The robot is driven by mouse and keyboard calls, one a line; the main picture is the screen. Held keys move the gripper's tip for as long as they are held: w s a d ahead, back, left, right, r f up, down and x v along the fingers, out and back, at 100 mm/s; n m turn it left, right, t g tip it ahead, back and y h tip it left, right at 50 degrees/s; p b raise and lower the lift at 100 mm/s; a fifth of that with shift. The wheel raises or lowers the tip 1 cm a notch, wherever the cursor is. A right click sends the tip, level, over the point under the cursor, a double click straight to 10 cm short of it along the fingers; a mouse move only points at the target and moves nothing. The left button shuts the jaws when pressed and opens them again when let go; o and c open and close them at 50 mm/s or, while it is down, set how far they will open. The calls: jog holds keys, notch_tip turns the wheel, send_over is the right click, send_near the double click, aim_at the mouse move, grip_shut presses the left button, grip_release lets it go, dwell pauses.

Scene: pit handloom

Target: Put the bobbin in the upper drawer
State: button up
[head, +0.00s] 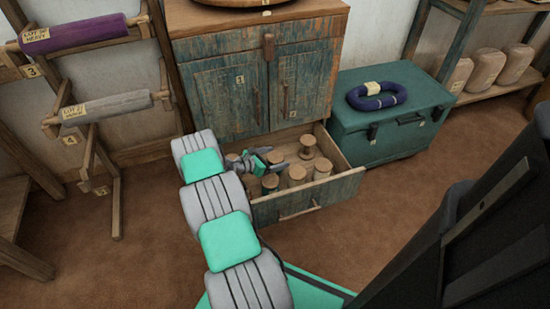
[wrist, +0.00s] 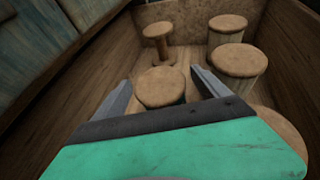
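Several wooden bobbins stand in the pulled-out lower drawer (head: 300,211) of the worn blue cabinet. My gripper (head: 272,160) is inside or just above this drawer, toward its left part. In the wrist view my gripper (wrist: 160,82) is open, with one bobbin (wrist: 160,90) between or just beyond its fingers and gaps visible on both sides. A slim-waisted bobbin (wrist: 158,42) stands farther off. The upper drawer (head: 225,48), above the two cabinet doors, looks shut and has a brown handle (head: 268,46). Which bobbin is meant cannot be told.
Two more bobbins (wrist: 238,62) (wrist: 228,28) stand on the right in the wrist view. A green chest (head: 385,140) with a dark blue ring (head: 376,97) on it stands right of the drawer. A roll rack (head: 105,105) stands left. Brown floor in front is clear.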

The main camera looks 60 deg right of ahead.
jog(key=shift+r, duration=0.1)
jog(key=shift+r+p, duration=0.35)
jog(key=shift+p, duration=0.15)
jog(key=shift+r+p, duration=0.6)
jog(key=shift+p, duration=0.15)
jog(key=w+a+r+m+t+y+p, duration=0.1)
jog(key=w+a+r+m+t+y, duration=0.15)
jog(key=w+a+r, duration=0.5)
jog(key=w+a+r+m+t+y, duration=0.1)
jog(key=w+a+r+m, duration=0.3)
jog(key=a, duration=0.7)
jog(key=w+a+r+m+t+y+p, duration=0.1)
jog(key=w+a+r+t+y, duration=0.1)
jog(key=w+a+r, duration=0.6)
jog(key=s+a+r+m+t+y, duration=0.1)
jog(key=s+a+r+m+y, duration=0.2)
jog(key=a, duration=0.6)
jog(key=s+a+r+m+t+y, duration=0.15)
jog(key=a+r, duration=0.25)
jog(key=a, duration=0.6)
jog(key=s+a+r+y, duration=0.2)
jog(key=s+a+r, duration=0.1)
jog(key=s+a, duration=0.6)
jog(key=shift+s+a+m, duration=0.15)
jog(key=shift+a+m, duration=0.15)
jog(key=shift+a, duration=0.45)
jog(key=shift+c, duration=0.3)
